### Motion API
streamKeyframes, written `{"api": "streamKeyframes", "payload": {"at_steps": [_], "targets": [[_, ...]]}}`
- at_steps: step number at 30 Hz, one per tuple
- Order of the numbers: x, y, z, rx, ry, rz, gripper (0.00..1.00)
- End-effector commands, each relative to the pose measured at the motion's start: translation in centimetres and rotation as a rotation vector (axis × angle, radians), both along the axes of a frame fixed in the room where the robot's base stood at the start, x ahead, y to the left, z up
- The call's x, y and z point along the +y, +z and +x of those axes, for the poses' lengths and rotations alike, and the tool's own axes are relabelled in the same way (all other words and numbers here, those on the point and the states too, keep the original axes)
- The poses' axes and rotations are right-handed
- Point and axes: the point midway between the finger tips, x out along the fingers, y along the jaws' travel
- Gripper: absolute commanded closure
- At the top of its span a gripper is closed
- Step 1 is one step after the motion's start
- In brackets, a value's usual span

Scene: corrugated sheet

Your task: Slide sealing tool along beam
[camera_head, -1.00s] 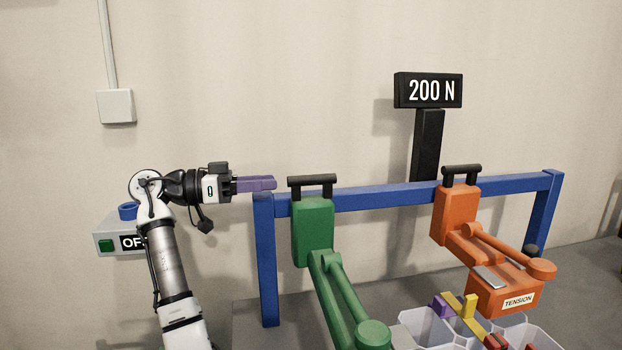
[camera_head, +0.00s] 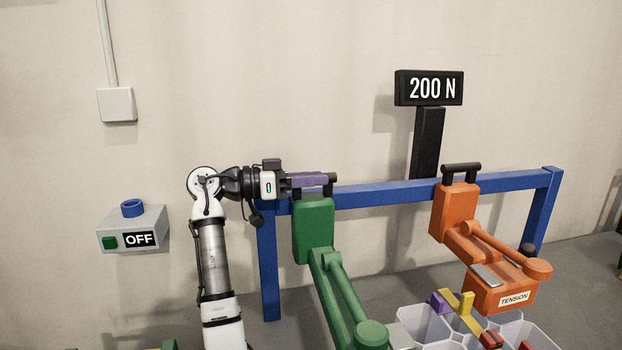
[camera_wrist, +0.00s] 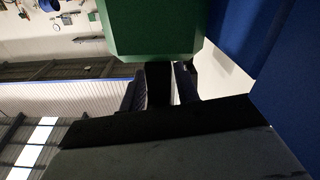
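The green tool (camera_head: 314,228) hangs on the blue beam (camera_head: 390,196) near its left end and is the likely sealing tool. It has a black handle on top (camera_head: 329,190). My gripper (camera_head: 326,180) is level with that handle, its purple fingers reaching along it from the left. In the wrist view the dark fingertips (camera_wrist: 160,92) lie on either side of a black handle part, with a light gap at one side, so they look open. Whether they touch the handle is unclear. The green body (camera_wrist: 150,28) fills the top of the wrist view.
An orange tool (camera_head: 454,212) with a TENSION label sits farther right on the beam. A black sign (camera_head: 429,89) reads 200 N. A control box (camera_head: 133,228) reading OFF is at left. Clear bins (camera_head: 428,326) stand below. The beam between the tools is clear.

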Motion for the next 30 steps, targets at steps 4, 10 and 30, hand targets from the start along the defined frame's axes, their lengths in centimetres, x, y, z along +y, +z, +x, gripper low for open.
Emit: {"api": "streamKeyframes", "payload": {"at_steps": [4,10,30], "targets": [[0.0,0.0,0.0,0.0,0.0,0.0,0.89],[0.0,0.0,0.0,0.0,0.0,0.0,1.0],[-10.5,0.0,1.9,0.0,-0.007,-0.001,1.0]]}}
